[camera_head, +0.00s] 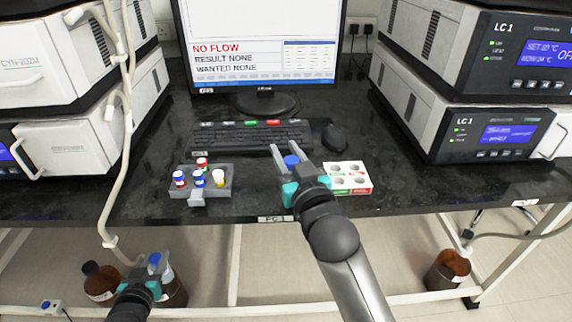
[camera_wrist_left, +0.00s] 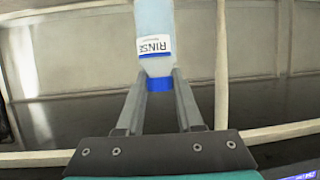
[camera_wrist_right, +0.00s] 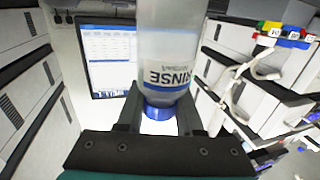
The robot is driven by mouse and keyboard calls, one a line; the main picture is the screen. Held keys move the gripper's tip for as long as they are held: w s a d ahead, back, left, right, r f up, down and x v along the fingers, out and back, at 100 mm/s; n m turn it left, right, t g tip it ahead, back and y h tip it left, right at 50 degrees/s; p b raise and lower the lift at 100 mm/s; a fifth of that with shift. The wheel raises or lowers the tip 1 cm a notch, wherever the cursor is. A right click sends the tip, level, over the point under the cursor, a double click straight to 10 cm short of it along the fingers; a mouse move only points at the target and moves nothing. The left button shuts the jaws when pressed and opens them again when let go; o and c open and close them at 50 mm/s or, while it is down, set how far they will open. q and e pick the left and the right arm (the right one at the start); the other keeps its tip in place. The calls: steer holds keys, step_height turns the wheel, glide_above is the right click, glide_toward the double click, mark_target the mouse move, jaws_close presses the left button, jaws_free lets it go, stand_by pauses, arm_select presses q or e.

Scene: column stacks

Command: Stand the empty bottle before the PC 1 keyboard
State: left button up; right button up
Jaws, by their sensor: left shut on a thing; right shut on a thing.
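My right gripper (camera_head: 290,168) is shut on a bottle with a blue cap (camera_head: 291,160), over the bench in front of the right part of the keyboard (camera_head: 250,136). The right wrist view shows its clear greyish body (camera_wrist_right: 170,45) with a RINSE label; the gripper hides most of it in the head view, and I cannot tell whether it touches the bench. My left gripper (camera_head: 153,268), low in front of the bench, is shut on another RINSE bottle (camera_wrist_left: 155,30), pale blue with a blue cap.
A grey rack (camera_head: 188,191) with several capped vials stands left of my right gripper; a white tray (camera_head: 347,178) stands close on its right. A mouse (camera_head: 334,139) is beside the keyboard. Instrument stacks flank the monitor (camera_head: 262,45). Brown bottles (camera_head: 100,281) stand below bench level.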

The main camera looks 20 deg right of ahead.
arm_select(q)
steer(key=shift+f, duration=0.25)
arm_select(e)
steer(key=shift+f, duration=0.55)
steer(key=shift+f, duration=0.15)
steer(key=o, duration=1)
